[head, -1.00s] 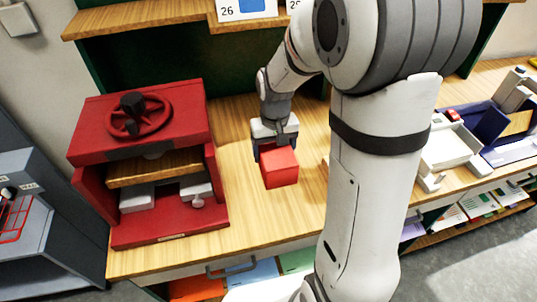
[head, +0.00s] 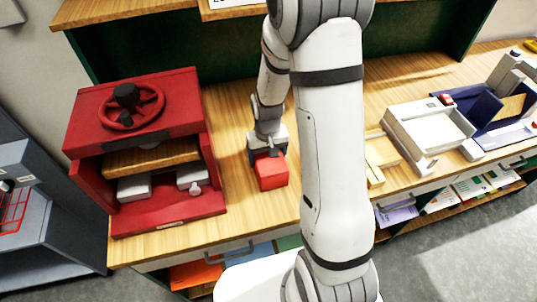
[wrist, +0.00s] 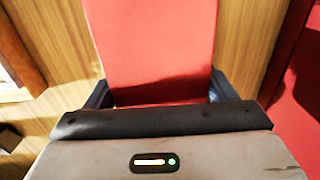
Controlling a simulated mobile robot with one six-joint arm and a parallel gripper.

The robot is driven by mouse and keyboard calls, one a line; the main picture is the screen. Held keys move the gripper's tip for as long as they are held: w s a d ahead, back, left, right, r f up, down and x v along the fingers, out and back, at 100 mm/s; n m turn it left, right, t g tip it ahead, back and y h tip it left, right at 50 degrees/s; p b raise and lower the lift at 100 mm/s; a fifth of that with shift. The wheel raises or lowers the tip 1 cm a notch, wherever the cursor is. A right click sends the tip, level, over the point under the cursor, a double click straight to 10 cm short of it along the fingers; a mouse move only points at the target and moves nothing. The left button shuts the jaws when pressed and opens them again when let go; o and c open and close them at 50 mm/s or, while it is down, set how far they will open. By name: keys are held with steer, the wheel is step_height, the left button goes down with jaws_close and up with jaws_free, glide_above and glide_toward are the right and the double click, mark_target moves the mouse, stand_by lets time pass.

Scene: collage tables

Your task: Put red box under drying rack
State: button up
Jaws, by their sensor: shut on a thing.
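The red box (head: 272,172) is a plain block over the wooden worktop, right of the red press. My gripper (head: 268,152) is shut on it from above and behind. In the wrist view the red box (wrist: 155,45) fills the space between the two dark fingers of my gripper (wrist: 160,92). I cannot tell whether the box touches the worktop or hangs just above it. A red wire rack (head: 14,212), possibly the drying rack, shows partly at the far left on a grey unit, cut off by the picture edge.
A red press (head: 88,125) with a handwheel stands left of the box. White trays (head: 430,128) and a dark blue tray (head: 474,108) stand on the right of the worktop (head: 240,207). Bare worktop lies in front of the box. My arm hides part of the middle.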

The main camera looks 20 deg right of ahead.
steer(key=shift+f, duration=0.25)
steer(key=o, duration=1)
steer(key=shift+r, duration=0.15)
steer(key=shift+o, duration=0.2)
